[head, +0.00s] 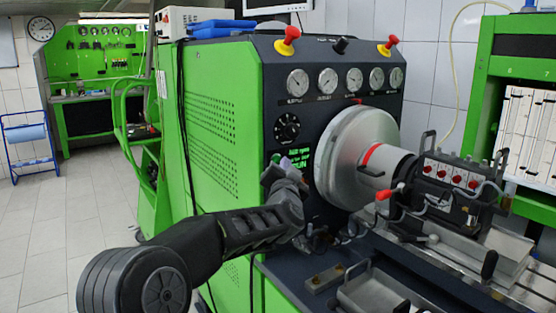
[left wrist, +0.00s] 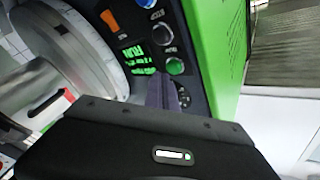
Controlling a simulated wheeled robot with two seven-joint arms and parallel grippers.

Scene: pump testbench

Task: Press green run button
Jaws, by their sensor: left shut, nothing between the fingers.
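The green run button (left wrist: 175,66) is a round green cap in a dark ring on the machine's black panel, beside the lit green RUN text (left wrist: 137,58). In the head view, a small part of the green button (head: 275,158) shows just left of my fingertips. My left gripper (head: 288,164) is shut and empty, its fingers pointing at the panel. In the left wrist view, the left gripper's closed fingers (left wrist: 162,82) end close beside the button and do not cover it. Whether they touch the panel, I cannot tell. My right gripper is not in view.
A large silver disc (head: 340,155) projects just right of my gripper. Gauges (head: 328,81) and red emergency buttons (head: 287,38) are above. The floor at left (head: 50,215) is clear.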

